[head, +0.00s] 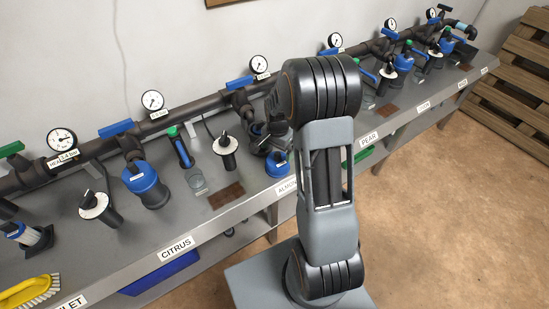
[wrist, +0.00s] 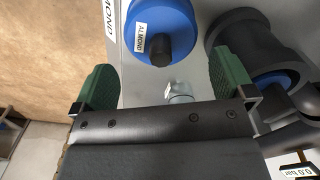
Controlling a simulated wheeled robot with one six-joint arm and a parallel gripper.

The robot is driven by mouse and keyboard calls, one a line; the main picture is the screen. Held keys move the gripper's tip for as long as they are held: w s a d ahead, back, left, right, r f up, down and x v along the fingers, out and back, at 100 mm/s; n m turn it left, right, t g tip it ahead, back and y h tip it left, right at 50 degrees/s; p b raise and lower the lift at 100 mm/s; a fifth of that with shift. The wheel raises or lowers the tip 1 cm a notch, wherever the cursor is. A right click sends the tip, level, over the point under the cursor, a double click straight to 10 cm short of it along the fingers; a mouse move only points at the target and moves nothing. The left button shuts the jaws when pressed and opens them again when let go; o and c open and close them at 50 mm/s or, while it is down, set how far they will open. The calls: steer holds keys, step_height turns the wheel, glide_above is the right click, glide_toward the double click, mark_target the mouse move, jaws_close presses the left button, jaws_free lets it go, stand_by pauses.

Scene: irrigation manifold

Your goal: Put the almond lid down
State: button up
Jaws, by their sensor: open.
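The blue almond lid (wrist: 178,22) has a white ALMOND label and a black knob. In the wrist view it sits on the grey bench top, close to the bench edge. It also shows in the head view (head: 277,166), below my gripper (head: 266,140) and just behind the ALMOND sign. In the wrist view my gripper (wrist: 165,82) is open, its green-padded fingers apart on either side, and nothing is clamped between them. The lid lies just ahead of the fingertips. A black housing (wrist: 247,45) with blue inside stands right of the lid.
The bench (head: 215,212) carries a dark pipe (head: 185,112) with gauges and blue valve handles along the wall. A small clear cup (wrist: 180,92) is near the fingers. A citrus filter with a blue lid (head: 142,178) and a black-handled part (head: 226,146) stand to the left.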

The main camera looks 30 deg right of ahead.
step_height(320, 180, up, 5)
steer(key=shift+r, duration=0.1)
step_height(320, 180, up, 4)
steer(key=r+n, duration=0.1)
steer(key=n, duration=0.1)
glide_above(274, 166)
steer(key=s+a+r+n+t, duration=0.1)
steer(key=s+a+r+n, duration=0.2)
steer(key=s, duration=0.4)
steer(key=s+a+r+n+t, duration=0.2)
steer(key=s+a+r+n, duration=0.2)
steer(key=s+n, duration=0.3)
steer(key=shift+a+t, duration=0.3)
steer(key=shift+a, duration=0.4)
